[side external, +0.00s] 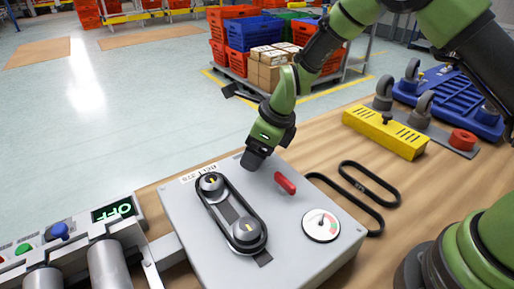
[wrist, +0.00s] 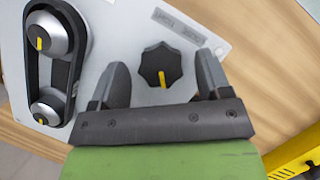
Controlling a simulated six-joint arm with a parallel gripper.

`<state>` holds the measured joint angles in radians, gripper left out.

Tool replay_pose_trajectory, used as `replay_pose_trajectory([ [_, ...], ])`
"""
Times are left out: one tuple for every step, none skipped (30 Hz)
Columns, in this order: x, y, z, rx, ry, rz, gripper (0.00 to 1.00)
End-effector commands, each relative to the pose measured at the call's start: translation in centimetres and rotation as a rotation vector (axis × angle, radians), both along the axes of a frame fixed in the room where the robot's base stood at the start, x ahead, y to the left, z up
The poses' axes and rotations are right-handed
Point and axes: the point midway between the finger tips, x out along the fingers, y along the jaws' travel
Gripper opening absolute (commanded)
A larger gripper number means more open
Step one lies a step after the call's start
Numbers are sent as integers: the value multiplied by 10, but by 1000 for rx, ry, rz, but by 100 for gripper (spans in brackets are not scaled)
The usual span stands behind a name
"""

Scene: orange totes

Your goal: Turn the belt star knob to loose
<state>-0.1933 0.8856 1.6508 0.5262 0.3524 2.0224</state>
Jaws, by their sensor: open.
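The black star knob (wrist: 160,66) with a yellow pointer mark sits on the light grey panel in the wrist view. Its mark points down in the picture, toward the gripper body. My gripper (wrist: 162,80) is open, with one finger on each side of the knob in the picture and gaps to both. I cannot tell whether the fingertips are level with the knob. In the side external view my gripper (side external: 256,160) is at the far edge of the grey panel box (side external: 190,240) and hides the knob.
A black belt (side external: 227,218) runs around two pulleys on the box. A red handle (side external: 285,183) and a round gauge (side external: 321,225) are close by. Spare belts (side external: 370,184) lie on the wooden table beside a yellow block (side external: 385,133). A display (side external: 112,211) reads OFF.

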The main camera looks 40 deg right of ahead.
Motion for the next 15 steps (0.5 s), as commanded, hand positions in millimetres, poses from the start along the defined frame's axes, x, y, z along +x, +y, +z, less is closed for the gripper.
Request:
replay_pose_trajectory([
  [0,0,0,0,0,1,71],
  [0,0,0,0,0,1,71],
  [0,0,0,0,-1,1,71],
  [0,0,0,0,-1,1,71],
  [0,0,0,0,-1,1,71],
  [0,0,0,0,0,1,64],
  [0,0,0,0,0,1,57],
  [0,0,0,0,0,1,50],
  [0,0,0,0,0,1,41],
  [0,0,0,0,0,0,34],
  [0,0,0,0,0,0,27],
  [0,0,0,0,0,1,22],
  [0,0,0,0,0,1,22],
  [0,0,0,0,0,1,22],
  [0,0,0,0,0,1,22],
])
